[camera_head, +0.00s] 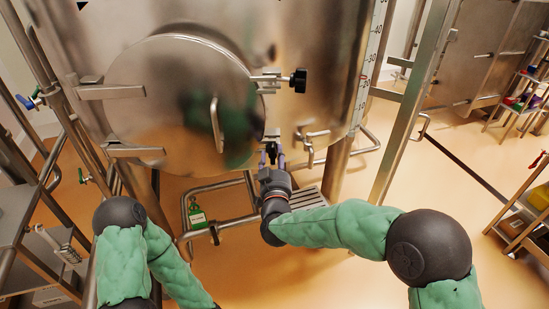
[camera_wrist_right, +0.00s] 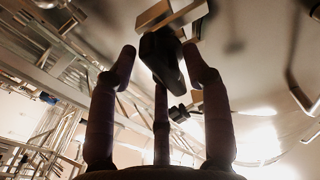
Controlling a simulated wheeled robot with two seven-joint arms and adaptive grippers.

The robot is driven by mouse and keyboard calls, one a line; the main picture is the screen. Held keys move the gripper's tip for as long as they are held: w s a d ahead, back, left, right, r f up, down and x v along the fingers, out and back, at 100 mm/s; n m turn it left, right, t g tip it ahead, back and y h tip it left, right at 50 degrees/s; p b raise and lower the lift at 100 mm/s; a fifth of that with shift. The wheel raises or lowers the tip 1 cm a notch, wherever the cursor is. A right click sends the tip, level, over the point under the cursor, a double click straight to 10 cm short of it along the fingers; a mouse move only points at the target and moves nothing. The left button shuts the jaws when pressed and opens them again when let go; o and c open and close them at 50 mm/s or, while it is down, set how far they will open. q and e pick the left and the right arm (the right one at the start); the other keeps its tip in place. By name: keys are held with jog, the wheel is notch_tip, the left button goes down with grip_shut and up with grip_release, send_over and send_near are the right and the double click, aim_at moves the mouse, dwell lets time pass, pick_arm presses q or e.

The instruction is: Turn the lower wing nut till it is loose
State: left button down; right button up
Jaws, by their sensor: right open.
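The lower wing nut (camera_head: 271,150) is a black knob below the steel clamp at the lower right edge of the round hatch (camera_head: 165,75). My right gripper (camera_head: 273,161) reaches up to it from below, its purple fingers on either side. In the right wrist view the dark wing nut (camera_wrist_right: 160,60) hangs below a metal bracket, between the open finger tips of the gripper (camera_wrist_right: 162,70). The fingers look apart from it, though contact is hard to judge. My left arm shows at the lower left, but its gripper is out of view.
The upper wing nut (camera_head: 299,80) sits on another clamp at the hatch's right edge. A vertical hatch handle (camera_head: 216,125) and a bent handle (camera_head: 311,135) stick out nearby. Steel frame posts (camera_head: 408,105) stand to the right.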

jog(key=s+f, duration=0.1)
jog(key=s, duration=1)
jog(key=shift+s, duration=0.4)
jog(key=shift+d+f, duration=0.1)
dwell(0.4)
